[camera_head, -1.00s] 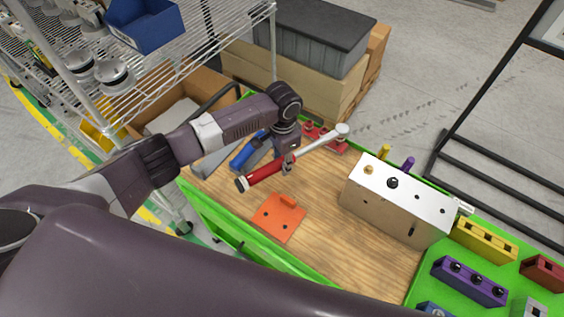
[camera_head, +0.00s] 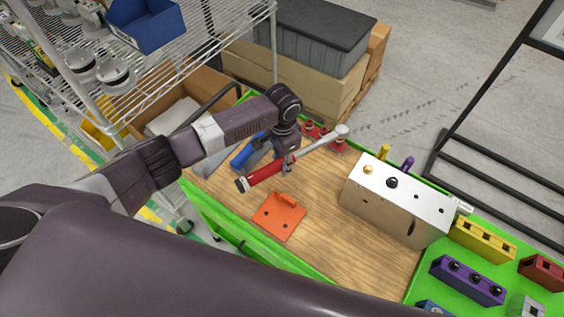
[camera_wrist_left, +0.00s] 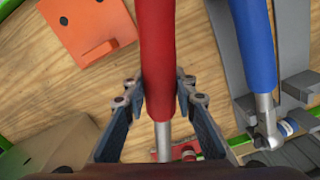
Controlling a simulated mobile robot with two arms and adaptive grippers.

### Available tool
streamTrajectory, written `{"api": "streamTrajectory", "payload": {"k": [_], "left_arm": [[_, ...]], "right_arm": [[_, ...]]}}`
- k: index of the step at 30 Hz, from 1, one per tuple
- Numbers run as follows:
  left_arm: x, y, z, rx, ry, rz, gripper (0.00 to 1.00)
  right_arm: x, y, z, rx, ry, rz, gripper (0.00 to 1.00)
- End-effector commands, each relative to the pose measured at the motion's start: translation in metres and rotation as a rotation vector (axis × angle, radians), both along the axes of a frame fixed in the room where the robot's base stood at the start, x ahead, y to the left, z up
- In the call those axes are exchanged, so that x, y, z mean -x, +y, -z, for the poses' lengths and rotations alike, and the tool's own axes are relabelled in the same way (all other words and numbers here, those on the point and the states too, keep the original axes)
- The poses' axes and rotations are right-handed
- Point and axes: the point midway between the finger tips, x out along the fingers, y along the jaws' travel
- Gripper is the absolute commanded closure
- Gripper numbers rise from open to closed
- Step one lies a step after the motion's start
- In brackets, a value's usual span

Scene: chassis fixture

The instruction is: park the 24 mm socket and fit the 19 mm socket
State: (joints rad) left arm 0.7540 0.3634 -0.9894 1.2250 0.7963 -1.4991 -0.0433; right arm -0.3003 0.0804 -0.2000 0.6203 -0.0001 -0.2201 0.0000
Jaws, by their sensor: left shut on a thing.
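My left gripper (camera_head: 287,163) is shut on the red-handled ratchet wrench (camera_head: 266,174), which it holds above the wooden bench top. The wrench's silver shaft and round head (camera_head: 341,132) point to the right, over red holders. In the left wrist view, the red handle (camera_wrist_left: 158,60) passes between both finger pads. A socket on the wrench head is not clear to me. A red socket holder (camera_head: 313,132) stands behind the wrench, partly covered. My right gripper is not in view. I cannot tell which pieces are the 24 mm and 19 mm sockets.
An orange plate (camera_head: 279,217) lies in front on the wood. A blue-handled tool (camera_head: 250,150) lies in a grey holder behind. A silver box (camera_head: 398,200) stands right, with yellow (camera_head: 484,241) and purple (camera_head: 468,281) blocks beyond. Bare wood (camera_head: 330,245) lies between plate and box.

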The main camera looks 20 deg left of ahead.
Motion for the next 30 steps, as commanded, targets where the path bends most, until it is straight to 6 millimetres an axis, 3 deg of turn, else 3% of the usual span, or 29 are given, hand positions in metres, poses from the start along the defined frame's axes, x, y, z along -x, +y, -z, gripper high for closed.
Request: {"api": "streamTrajectory", "payload": {"k": [30], "left_arm": [[-0.002, -0.001, 0.014, 0.002, -0.004, 0.0, 1.0]], "right_arm": [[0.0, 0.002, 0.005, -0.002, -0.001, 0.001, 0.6]]}}
